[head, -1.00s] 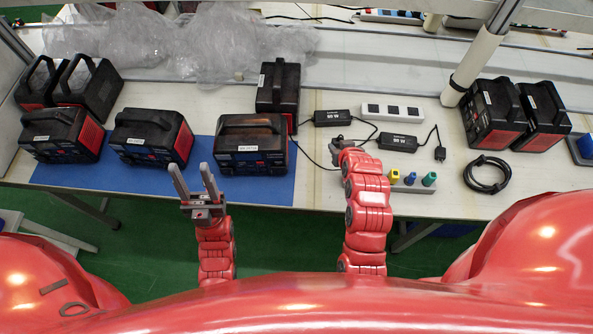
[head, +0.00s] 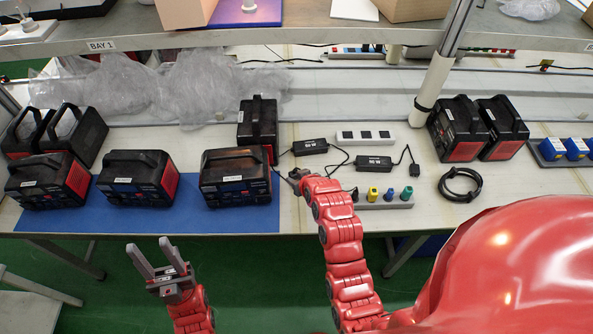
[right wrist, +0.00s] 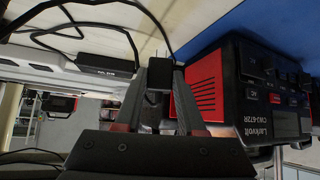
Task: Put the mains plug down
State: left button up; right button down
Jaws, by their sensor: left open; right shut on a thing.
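My right gripper (head: 297,175) is over the bench, just right of the front power station (head: 236,178) at the blue mat's right end. In the right wrist view it is shut on a small black mains plug (right wrist: 158,82), held between the fingertips. The plug is too small to make out in the head view. The bench surface shows beyond it; I cannot tell whether they touch. My left gripper (head: 150,250) is open and empty, in front of the bench edge.
Two black adapters (head: 310,147) (head: 374,163) with cables lie behind and right of the right gripper, near a white socket strip (head: 365,137). A grey strip with coloured plugs (head: 398,204) lies right. Several power stations stand on the blue mat (head: 240,218) and behind.

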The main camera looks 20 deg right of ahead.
jog(key=w, duration=0.2)
jog(key=w+d+p, duration=0.1)
jog(key=w, duration=0.1)
jog(key=shift+d+f, duration=0.15)
jog(key=shift+f, duration=0.05)
jog(key=shift+f+p, duration=0.5)
jog(key=shift+p, duration=0.1)
notch_tip(320, 180, down, 3)
jog(key=shift+r+p, duration=0.2)
jog(key=shift+p, duration=0.4)
jog(key=shift+w, duration=0.1)
jog(key=shift+f+b, duration=0.45)
jog(key=shift+b, duration=0.1)
jog(key=c, duration=0.5)
grip_release()
jog(key=shift+r, duration=0.1)
jog(key=shift+r, duration=0.1)
